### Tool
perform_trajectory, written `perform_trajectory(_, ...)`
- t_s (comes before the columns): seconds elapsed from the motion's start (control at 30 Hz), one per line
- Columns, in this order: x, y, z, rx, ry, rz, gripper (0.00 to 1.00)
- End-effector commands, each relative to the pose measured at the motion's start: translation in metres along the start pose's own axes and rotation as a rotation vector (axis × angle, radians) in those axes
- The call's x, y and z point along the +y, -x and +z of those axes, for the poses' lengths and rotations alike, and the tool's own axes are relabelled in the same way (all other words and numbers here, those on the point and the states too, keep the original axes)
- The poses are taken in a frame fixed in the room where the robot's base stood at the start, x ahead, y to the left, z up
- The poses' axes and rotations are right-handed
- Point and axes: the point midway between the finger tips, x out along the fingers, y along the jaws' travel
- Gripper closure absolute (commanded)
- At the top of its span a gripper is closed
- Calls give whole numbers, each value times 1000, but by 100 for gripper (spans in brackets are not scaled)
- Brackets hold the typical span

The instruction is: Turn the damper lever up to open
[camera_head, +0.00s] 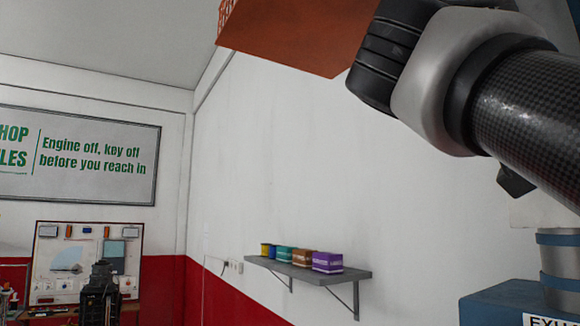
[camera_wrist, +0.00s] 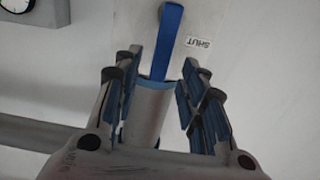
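The damper lever (camera_wrist: 172,42) is a blue bar in the upper middle of the wrist view. It runs along a pale surface beside a label reading SHUT (camera_wrist: 198,43), which appears upside down. My gripper (camera_wrist: 163,65) is open, with its fingers spread on either side of the lever's lower end. I see no clear contact between the fingers and the lever. A grey cylindrical part (camera_wrist: 150,112) with a blue edge shows between the fingers. In the head view my arm fills the upper right, and neither the gripper's fingers nor the lever can be made out.
A grey pipe with blue bands (camera_head: 562,275) rises from a blue box (camera_head: 507,302) at the lower right. A wall shelf (camera_head: 325,276) holds several small coloured boxes. An orange-brown panel (camera_head: 300,35) hangs at the top. A round gauge or clock (camera_wrist: 17,4) shows in the wrist view.

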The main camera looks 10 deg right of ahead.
Motion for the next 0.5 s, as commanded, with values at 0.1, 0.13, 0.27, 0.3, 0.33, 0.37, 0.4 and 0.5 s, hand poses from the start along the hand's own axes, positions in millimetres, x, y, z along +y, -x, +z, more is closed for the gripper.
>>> perform_trajectory(0.1,-2,20,0,0,-1,-8,62)
perform_trajectory(0.13,-2,24,0,0,1,-8,62)
perform_trajectory(0.27,-2,41,0,0,0,-7,62)
perform_trajectory(0.3,-2,46,0,1,1,-6,62)
perform_trajectory(0.33,-2,49,0,0,1,-6,62)
perform_trajectory(0.37,-2,51,0,0,1,-5,62)
perform_trajectory(0.4,-1,54,0,1,1,-4,62)
perform_trajectory(0.5,-1,60,0,1,0,-2,62)
